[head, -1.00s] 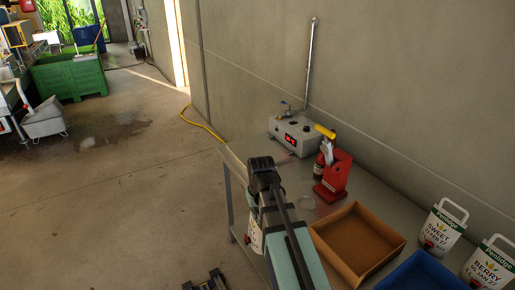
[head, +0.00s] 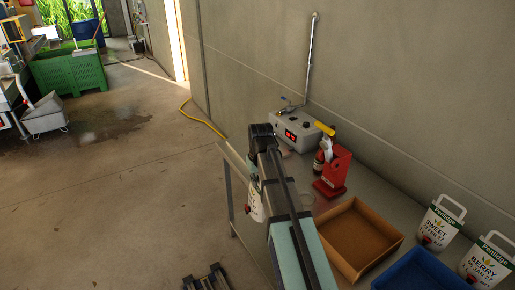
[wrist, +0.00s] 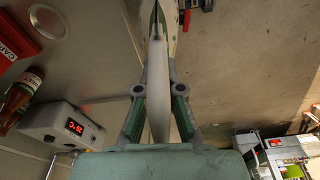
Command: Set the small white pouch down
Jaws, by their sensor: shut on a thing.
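The small white pouch (head: 256,206), with printed label, hangs from my gripper beside the left edge of the steel bench (head: 240,165) in the head view. In the wrist view the pouch (wrist: 158,95) is seen edge-on between the two fingers of my gripper (wrist: 158,88), which is shut on it. It overlaps the bench edge there, with floor showing to its right. My arm hides part of the pouch and most of the gripper in the head view. I cannot tell its height above the bench.
On the bench are a grey box with red display (head: 294,133), a brown bottle (head: 318,163), a red stand (head: 333,172), a cardboard tray (head: 357,237) and a blue tray (head: 418,271). Two larger white pouches (head: 440,222) (head: 487,261) stand at right, near the wall.

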